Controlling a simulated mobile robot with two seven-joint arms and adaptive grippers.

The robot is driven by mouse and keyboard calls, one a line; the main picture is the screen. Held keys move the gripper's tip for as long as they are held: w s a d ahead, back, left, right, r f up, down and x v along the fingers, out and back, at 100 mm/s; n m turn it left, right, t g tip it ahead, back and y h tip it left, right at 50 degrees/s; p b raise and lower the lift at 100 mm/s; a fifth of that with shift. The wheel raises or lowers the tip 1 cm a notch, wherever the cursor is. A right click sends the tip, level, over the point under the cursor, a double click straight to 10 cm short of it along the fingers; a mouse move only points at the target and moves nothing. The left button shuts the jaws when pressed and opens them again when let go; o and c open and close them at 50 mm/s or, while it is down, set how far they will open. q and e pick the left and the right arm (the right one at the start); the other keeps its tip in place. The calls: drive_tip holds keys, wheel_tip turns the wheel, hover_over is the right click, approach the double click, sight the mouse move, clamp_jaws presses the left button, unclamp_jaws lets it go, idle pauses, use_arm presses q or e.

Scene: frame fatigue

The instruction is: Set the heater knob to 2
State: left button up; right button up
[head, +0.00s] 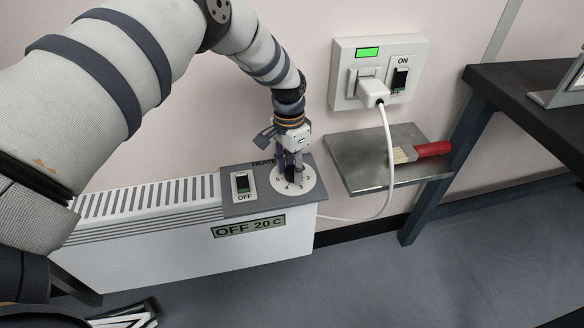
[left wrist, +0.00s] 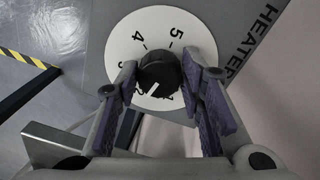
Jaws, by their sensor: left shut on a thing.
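The heater (head: 190,240) is a white wall panel with a grey control top. Its round white dial (head: 308,186) carries numbers and also shows in the left wrist view (left wrist: 205,45). The black heater knob (left wrist: 158,72) sits at the dial's centre, with a white pointer line toward the lower numbers, near the 1. The exact mark is partly hidden. My left gripper (head: 292,176) points down over the dial, its two fingers (left wrist: 160,95) on either side of the knob and shut on it. The heater display (head: 248,226) reads OFF 20 C. My right gripper is not in view.
The heater's rocker switch (head: 242,183) is labelled OFF, left of the dial. A wall socket (head: 340,75) holds a white plug (head: 372,91); its switch (head: 399,79) is labelled ON. A metal shelf (head: 365,180) bears a red-handled brush (head: 430,149). A dark table (head: 520,90) stands right.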

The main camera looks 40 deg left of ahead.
sight(290, 169)
use_arm(q)
drive_tip(key=shift+m, duration=0.6)
drive_tip(key=o, duration=1.2)
drive_tip(key=r, duration=1.2)
drive_tip(key=shift+w+a, duration=0.1)
drive_tip(key=shift+a, duration=0.25)
